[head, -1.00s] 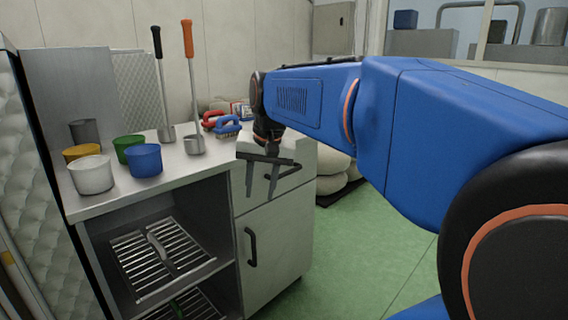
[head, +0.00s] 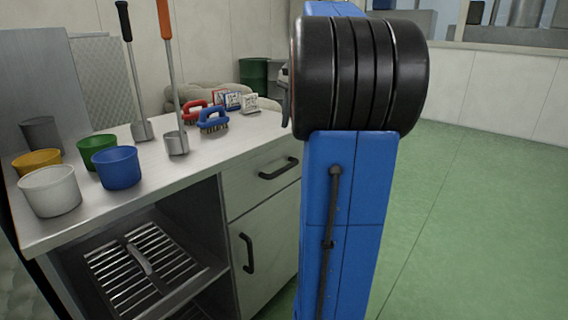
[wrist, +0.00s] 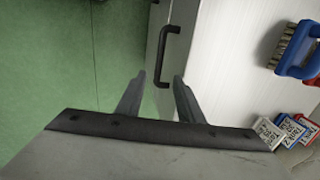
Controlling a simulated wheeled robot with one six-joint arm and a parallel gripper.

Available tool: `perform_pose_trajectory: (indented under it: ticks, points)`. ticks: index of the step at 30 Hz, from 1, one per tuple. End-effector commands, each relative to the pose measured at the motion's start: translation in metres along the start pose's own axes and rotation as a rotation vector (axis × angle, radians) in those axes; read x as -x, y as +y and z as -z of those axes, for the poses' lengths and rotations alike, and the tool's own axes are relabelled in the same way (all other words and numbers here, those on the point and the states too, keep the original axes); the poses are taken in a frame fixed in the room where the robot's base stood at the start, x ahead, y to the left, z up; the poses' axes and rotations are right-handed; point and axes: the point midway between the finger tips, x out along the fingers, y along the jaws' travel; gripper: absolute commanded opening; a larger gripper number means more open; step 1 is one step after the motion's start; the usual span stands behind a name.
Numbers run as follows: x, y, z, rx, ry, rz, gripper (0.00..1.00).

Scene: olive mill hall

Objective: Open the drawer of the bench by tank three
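The bench (head: 150,178) has a pale drawer front (head: 240,190) with a black bar handle (head: 278,168), at its upper right above a cupboard door. The drawer looks shut, its front flush with the bench. In the wrist view the drawer handle (wrist: 170,50) lies just ahead of my gripper (wrist: 159,78). The two fingers are apart and empty, and the handle's near end appears between the fingertips; I cannot tell if they touch it. In the head view my arm hides nearly all of my gripper.
Cups, including a blue cup (head: 118,167), two long-handled ladles, a blue brush (head: 213,119), a red brush (head: 192,110) and small printed cards crowd the bench top. A cupboard door (head: 262,250) sits below the drawer. Green floor (head: 460,200) is clear at right.

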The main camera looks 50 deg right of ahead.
Motion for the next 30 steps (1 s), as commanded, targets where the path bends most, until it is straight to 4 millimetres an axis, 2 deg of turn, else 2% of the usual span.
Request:
perform_pose_trajectory:
  ticks: [21, 30]
  points:
    - [-0.125, 0.0, -0.001, 0.002, -0.002, -0.002, 0.34]
    - [-0.154, 0.0, -0.001, 0.001, -0.001, -0.001, 0.34]
